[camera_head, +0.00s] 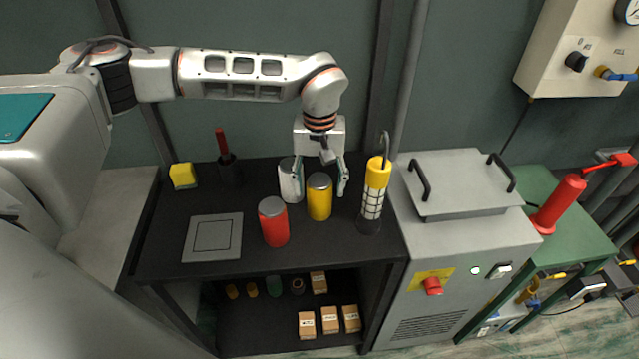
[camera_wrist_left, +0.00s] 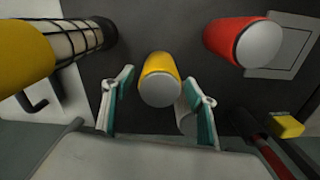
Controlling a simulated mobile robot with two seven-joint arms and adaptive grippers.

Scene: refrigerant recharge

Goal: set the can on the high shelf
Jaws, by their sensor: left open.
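A yellow can (camera_head: 319,199) with a grey lid stands upright on the black bench top (camera_head: 200,275). A red can (camera_head: 273,222) stands to its left, and a white can (camera_head: 289,182) stands behind, partly covered by a finger. My left gripper (camera_head: 321,178) is open and points down at the yellow can. In the left wrist view the yellow can (camera_wrist_left: 159,82) lies just past and between the open fingertips (camera_wrist_left: 160,88), with no clear contact. The red can (camera_wrist_left: 243,42) is off to the right there. No high shelf can be made out. My right gripper is not in view.
A caged yellow lamp (camera_head: 374,190) stands close right of the gripper. A grey plate (camera_head: 231,238), a yellow block (camera_head: 183,176) and a holder with a red handle (camera_head: 228,165) are left. Small boxes (camera_head: 330,320) sit on the lower shelf. A grey machine (camera_head: 460,240) adjoins the bench.

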